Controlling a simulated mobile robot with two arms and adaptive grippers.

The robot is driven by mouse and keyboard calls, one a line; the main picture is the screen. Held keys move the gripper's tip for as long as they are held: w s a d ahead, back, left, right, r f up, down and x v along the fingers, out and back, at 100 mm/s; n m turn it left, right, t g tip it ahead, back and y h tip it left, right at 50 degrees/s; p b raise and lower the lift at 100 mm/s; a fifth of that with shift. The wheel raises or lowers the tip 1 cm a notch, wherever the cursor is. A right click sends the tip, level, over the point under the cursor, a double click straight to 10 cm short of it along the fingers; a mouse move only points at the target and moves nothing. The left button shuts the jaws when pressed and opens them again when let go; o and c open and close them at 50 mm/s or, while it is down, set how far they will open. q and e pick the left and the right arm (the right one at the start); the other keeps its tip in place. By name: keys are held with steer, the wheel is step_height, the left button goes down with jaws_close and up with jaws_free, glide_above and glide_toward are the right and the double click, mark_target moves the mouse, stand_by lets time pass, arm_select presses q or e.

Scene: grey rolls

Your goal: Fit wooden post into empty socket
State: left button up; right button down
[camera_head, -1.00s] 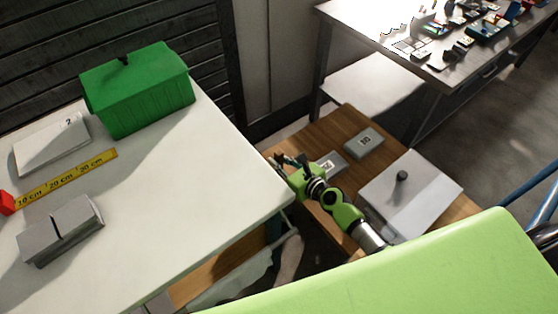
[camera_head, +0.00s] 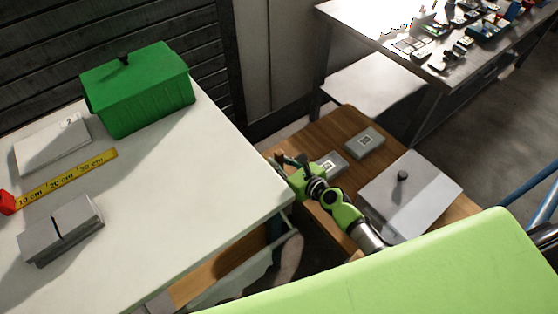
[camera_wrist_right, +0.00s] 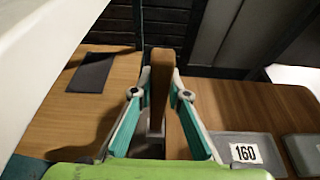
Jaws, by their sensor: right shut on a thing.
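The wooden post (camera_wrist_right: 162,75) is brown and stands roughly upright between the fingers of my right gripper (camera_wrist_right: 161,97) in the right wrist view. The gripper is shut on it. The post's lower end is hard to make out between the fingers, so I cannot tell whether it is in anything. In the head view my right gripper (camera_head: 282,160) is over the brown wooden table (camera_head: 318,128), close to the white table's corner. I cannot identify the empty socket.
A second grey block (camera_head: 365,142) and a grey lidded box (camera_head: 411,195) with a dark knob stand on the wooden table. A dark flat square (camera_wrist_right: 91,72) lies left of the post. The white table (camera_head: 180,190) edge is close to the gripper.

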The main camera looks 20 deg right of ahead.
steer(key=shift+f+b, duration=3.05)
steer(key=shift+f, duration=0.15)
steer(key=c, duration=1.9)
jaws_free()
steer(key=shift+s+d, duration=0.1)
steer(key=v, duration=0.8)
steer(key=shift+r, duration=0.1)
